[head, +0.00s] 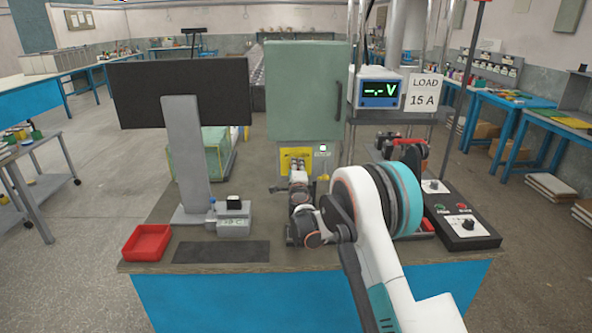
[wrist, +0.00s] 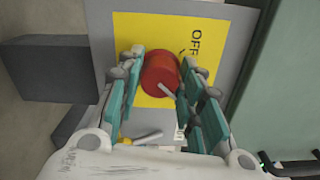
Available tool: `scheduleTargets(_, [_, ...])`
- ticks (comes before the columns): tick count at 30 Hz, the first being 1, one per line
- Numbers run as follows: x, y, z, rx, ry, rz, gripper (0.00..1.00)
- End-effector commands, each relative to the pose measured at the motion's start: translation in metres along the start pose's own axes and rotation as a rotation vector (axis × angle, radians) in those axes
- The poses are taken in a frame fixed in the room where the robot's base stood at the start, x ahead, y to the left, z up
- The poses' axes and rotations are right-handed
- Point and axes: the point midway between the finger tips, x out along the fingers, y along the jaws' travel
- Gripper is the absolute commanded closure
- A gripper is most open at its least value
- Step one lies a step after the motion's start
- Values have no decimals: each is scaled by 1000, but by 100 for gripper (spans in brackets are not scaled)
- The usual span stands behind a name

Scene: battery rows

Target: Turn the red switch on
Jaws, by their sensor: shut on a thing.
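The red switch (wrist: 160,76) is a round red knob on a yellow plate (wrist: 222,38) in the wrist view. A short pale bar shows on the knob's front. The word OFF is printed on the plate to the knob's right, turned sideways. My gripper (wrist: 166,78) has its teal-padded fingers on both sides of the knob and is shut on it. In the head view the yellow plate (head: 287,160) shows below the green cabinet (head: 306,95), with my gripper (head: 297,167) in front. My gripper hides the knob there.
A dark monitor (head: 180,92) and a red tray (head: 147,243) stand on the bench at left. A meter (head: 380,90) reading "-.- V" and a LOAD 15 A sign (head: 424,92) are at right. A black control box (head: 462,226) lies right of my arm.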

Motion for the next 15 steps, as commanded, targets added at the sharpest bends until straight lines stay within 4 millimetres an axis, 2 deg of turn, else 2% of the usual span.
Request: scheduleTargets(15, [-1,1,-1,45,2,0,90])
